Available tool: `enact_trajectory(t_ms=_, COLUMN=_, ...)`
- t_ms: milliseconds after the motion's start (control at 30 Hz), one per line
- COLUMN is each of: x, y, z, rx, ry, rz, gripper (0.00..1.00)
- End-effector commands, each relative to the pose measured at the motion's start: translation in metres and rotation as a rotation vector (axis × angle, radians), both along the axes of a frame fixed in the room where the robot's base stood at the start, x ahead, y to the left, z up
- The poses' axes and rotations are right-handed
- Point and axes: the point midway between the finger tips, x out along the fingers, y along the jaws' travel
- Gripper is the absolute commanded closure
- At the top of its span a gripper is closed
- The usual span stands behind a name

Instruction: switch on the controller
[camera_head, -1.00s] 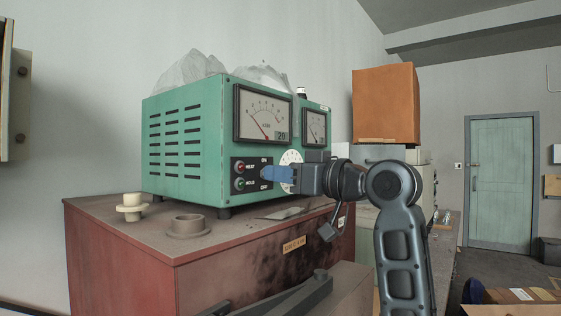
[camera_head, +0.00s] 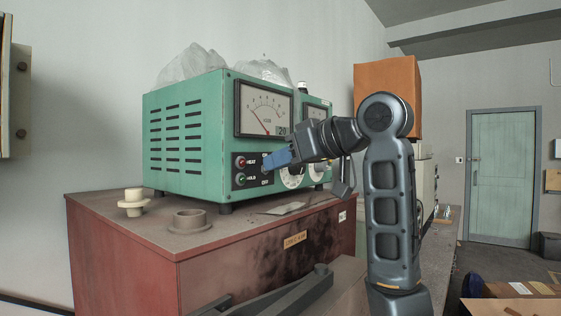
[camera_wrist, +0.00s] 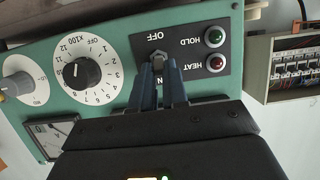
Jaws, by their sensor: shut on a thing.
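The controller (camera_head: 185,150) is a green box with meters, standing on a rusty red cabinet. Its black switch panel (camera_wrist: 195,25) carries a toggle switch (camera_wrist: 156,60) between the OFF and ON marks. The wrist view is upside down, so OFF is at the top there. My gripper (camera_head: 277,158) is tilted downward, its blue fingers at this panel. In the wrist view my gripper (camera_wrist: 158,72) is shut on the toggle, one finger on each side. The fingers partly cover the lever and the ON mark, so its exact position cannot be told.
Beside the switch are a red HEAT lamp (camera_wrist: 215,63), a green HOLD lamp (camera_wrist: 214,37) and a white dial (camera_wrist: 85,68) with a black knob. On the cabinet top (camera_head: 110,220) stand a cream spool (camera_head: 132,202) and a brown flanged ring (camera_head: 190,221). An orange box (camera_head: 388,78) stands behind my arm.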

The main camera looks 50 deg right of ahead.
Motion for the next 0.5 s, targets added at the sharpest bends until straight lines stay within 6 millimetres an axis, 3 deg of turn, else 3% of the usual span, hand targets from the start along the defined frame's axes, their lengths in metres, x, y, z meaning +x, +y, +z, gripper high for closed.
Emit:
enact_trajectory(t_ms=133, x=0.0003, y=-0.0002, z=0.0002, rx=0.000, ry=-0.001, rz=0.000, gripper=1.00)
enact_trajectory(t_ms=167, x=0.0003, y=-0.0002, z=0.0003, rx=0.000, ry=-0.001, rz=0.000, gripper=0.84)
enact_trajectory(t_ms=200, x=0.0003, y=-0.0002, z=0.0003, rx=0.000, ry=-0.001, rz=0.000, gripper=0.81)
enact_trajectory(t_ms=400, x=0.0003, y=0.0000, z=0.0002, rx=0.000, ry=-0.001, rz=0.000, gripper=0.61)
enact_trajectory(t_ms=500, x=0.0002, y=0.0000, z=0.0002, rx=0.000, ry=-0.001, rz=0.000, gripper=0.61)
